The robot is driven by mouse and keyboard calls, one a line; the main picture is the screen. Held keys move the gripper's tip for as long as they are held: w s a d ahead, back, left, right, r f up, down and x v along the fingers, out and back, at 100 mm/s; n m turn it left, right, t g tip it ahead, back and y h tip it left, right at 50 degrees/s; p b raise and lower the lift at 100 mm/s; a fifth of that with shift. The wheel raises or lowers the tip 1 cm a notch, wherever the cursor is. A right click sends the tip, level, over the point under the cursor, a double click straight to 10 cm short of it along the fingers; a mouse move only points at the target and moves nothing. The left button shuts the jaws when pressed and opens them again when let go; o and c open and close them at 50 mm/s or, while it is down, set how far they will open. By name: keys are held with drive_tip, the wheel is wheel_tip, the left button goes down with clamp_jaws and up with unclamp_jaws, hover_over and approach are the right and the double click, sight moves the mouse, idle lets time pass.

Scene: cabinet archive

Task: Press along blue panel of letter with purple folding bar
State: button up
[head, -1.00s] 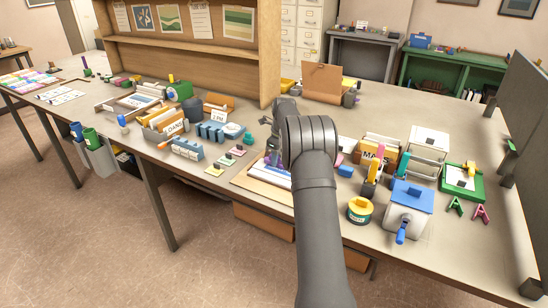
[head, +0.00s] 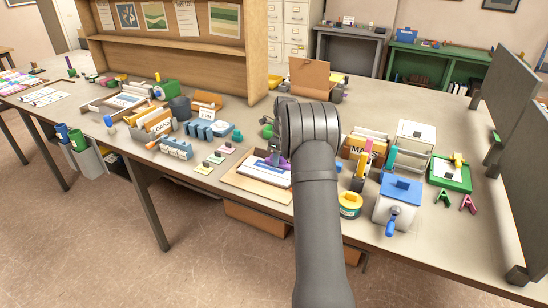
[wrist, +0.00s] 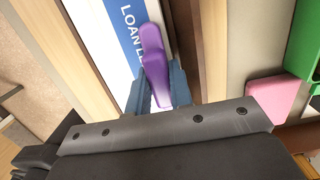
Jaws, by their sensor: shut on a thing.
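The letter (wrist: 95,28) lies on a wooden board (head: 228,177) near the table's front edge. It is white with a blue panel (wrist: 130,30) that carries white lettering, partly readable as "LOAN". The purple folding bar (wrist: 153,58) is in my gripper (wrist: 158,100), whose blue-grey fingers are shut on it. In the wrist view the bar lies over the right side of the blue panel and hides part of it; I cannot tell whether it touches. In the head view my gripper (head: 277,160) is over the letter, and my arm covers the right part of the board.
A pink block (wrist: 268,98) is close on the right in the wrist view.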

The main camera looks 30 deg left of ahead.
drive_tip(key=shift+d+r, duration=0.1)
drive_tip(key=shift+d, duration=1.15)
drive_tip(key=shift+r, duration=4.05)
